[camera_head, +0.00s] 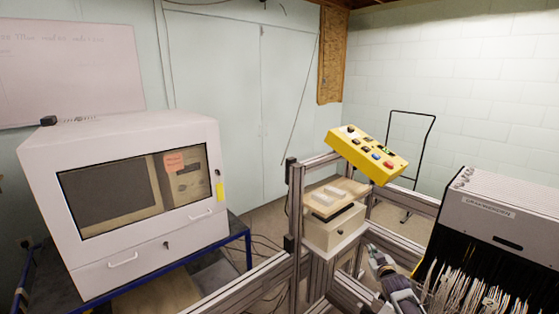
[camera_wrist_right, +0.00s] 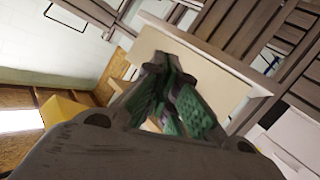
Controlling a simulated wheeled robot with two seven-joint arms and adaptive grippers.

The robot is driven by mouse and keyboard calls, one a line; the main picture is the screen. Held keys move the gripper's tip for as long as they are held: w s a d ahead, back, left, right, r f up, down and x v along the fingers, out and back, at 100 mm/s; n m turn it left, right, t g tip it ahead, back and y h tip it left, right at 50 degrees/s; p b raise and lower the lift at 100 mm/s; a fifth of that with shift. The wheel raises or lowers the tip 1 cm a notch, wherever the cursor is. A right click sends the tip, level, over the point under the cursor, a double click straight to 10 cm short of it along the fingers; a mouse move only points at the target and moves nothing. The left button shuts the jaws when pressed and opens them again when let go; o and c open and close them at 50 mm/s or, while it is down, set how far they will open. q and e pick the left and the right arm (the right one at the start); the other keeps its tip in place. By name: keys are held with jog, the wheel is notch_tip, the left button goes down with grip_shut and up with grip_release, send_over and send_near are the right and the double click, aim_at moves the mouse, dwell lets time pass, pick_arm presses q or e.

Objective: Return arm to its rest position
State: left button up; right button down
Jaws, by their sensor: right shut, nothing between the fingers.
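My right gripper (camera_head: 379,262) shows at the lower right of the head view, in front of the metal frame and left of the hanging threads. In the right wrist view its green-padded fingers (camera_wrist_right: 172,75) come together at the tips, with nothing between them. A beige box (camera_wrist_right: 205,65) shows behind the fingers in that view. My left gripper is not in view.
A yellow control box (camera_head: 367,153) sits on the aluminium frame (camera_head: 296,205). A beige box (camera_head: 335,228) stands inside the frame. The grey warp machine (camera_head: 495,215) with many threads is at the right. A white cabinet (camera_head: 130,140) stands on a blue-framed table at the left.

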jog(key=s+a+f+g, duration=0.2)
jog(key=s+f, duration=0.8)
jog(key=f, duration=0.3)
jog(key=s+a+f+g, duration=0.1)
jog(key=s+f+g, duration=0.2)
jog(key=s+f, duration=0.75)
jog(key=s+a+f+g, duration=0.2)
jog(key=s+f, duration=0.6)
jog(key=f, duration=0.7)
jog(key=s+a+f+g, duration=0.2)
jog(key=s+f, duration=0.3)
jog(key=s, duration=0.9)
jog(key=s+a+f+g, duration=0.2)
jog(key=s+f, duration=0.3)
jog(key=s, duration=1)
jog(key=s+a+f+g+y, duration=0.1)
jog(key=s+f, duration=0.5)
jog(key=s, duration=0.8)
jog(key=shift+s+a+m+g, duration=0.35)
jog(key=shift+a+g, duration=0.3)
jog(key=shift+g, duration=0.35)
